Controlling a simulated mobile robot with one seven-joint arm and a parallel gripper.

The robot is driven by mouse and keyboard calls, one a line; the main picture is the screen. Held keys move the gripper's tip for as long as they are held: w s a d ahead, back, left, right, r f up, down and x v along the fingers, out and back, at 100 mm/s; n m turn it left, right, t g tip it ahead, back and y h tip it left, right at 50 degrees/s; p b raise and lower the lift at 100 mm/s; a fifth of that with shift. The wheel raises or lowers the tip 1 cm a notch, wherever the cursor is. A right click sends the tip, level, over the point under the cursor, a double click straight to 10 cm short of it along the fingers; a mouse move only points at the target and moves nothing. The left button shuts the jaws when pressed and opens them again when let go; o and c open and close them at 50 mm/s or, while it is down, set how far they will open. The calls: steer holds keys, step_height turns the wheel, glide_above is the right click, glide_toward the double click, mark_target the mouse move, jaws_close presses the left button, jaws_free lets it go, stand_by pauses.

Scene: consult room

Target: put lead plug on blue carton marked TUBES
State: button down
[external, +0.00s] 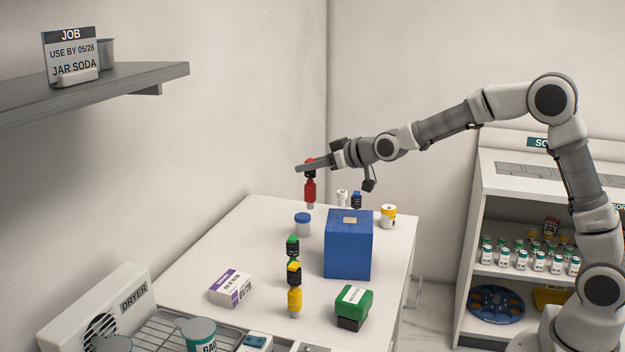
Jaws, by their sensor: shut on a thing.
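My gripper (307,167) is at the end of the outstretched arm, above the back left part of the white table. It is shut on a red lead plug (310,190) with a dark upper part and a pale tip. The plug hangs upright in the air, tip down, clear of the table. The blue carton (348,252) stands on the table to the right of the plug and below it. A small pale patch shows on its top, which is otherwise bare. I cannot see the TUBES marking from this side.
A blue-lidded jar (302,226) stands left of the carton. A yellow-banded jar (388,217), green box (353,306) and purple-white box (231,289) share the table (258,240).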

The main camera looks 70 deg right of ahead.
steer(key=s+d+r+n+y+p, duration=0.1)
steer(key=s+d+r+p, duration=0.1)
steer(key=s+r+p, duration=0.6)
steer(key=s+d+r+p, duration=0.1)
steer(key=s+r+p, duration=0.3)
steer(key=s+p, duration=0.7)
steer(key=w+a+f, duration=0.7)
steer(key=a+f, duration=0.1)
steer(key=f, duration=0.2)
steer(key=shift+w+f+b, duration=0.25)
steer(key=shift+f+b, duration=0.15)
steer(key=shift+b, duration=0.05)
steer(key=shift+f+b, duration=0.25)
steer(key=shift+b, duration=0.1)
steer(key=c, duration=0.5)
jaws_free()
steer(key=shift+r, duration=0.1)
